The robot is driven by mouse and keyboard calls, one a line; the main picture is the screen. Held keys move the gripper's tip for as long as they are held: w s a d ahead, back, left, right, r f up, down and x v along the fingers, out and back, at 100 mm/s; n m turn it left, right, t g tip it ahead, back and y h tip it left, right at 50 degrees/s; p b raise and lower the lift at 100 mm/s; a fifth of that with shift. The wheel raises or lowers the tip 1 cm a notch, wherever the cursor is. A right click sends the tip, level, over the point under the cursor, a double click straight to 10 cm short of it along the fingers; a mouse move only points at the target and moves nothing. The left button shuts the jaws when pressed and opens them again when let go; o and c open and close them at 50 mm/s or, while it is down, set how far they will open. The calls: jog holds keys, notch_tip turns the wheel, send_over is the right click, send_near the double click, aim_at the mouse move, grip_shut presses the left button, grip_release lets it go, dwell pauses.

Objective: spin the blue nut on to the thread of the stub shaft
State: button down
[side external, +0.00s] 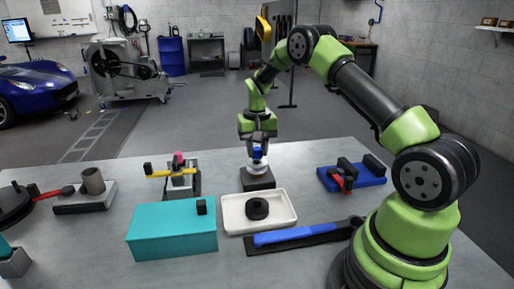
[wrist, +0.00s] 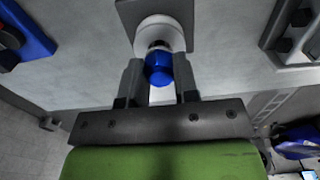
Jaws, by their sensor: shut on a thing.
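My gripper (side external: 257,143) points down over the middle of the table. It is shut on the blue nut (wrist: 159,68), which sits between the two fingers in the wrist view. The nut also shows as a small blue patch in the side view (side external: 257,153). Directly below it is the stub shaft (wrist: 160,34), a pale round piece on a dark square base (side external: 258,179). The nut is at the top of the shaft, in line with it as far as I can see. Whether the thread is engaged is hidden.
A white tray (side external: 231,226) with a black ring (side external: 257,208) is in front of the base. A teal box (side external: 172,232) stands front left, and a blue-handled tool (side external: 295,234) lies front right. A blue fixture (side external: 352,178) is at right; a yellow-levered fixture (side external: 180,175) is at left.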

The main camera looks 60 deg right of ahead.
jog(key=shift+f, duration=0.1)
jog(key=m, duration=0.2)
jog(key=shift+m, duration=0.3)
jog(key=m, duration=1.1)
jog(key=shift+m, duration=0.3)
jog(key=m, duration=0.9)
jog(key=shift+m, duration=0.4)
jog(key=c, duration=1)
grip_release()
jog(key=shift+f, duration=0.1)
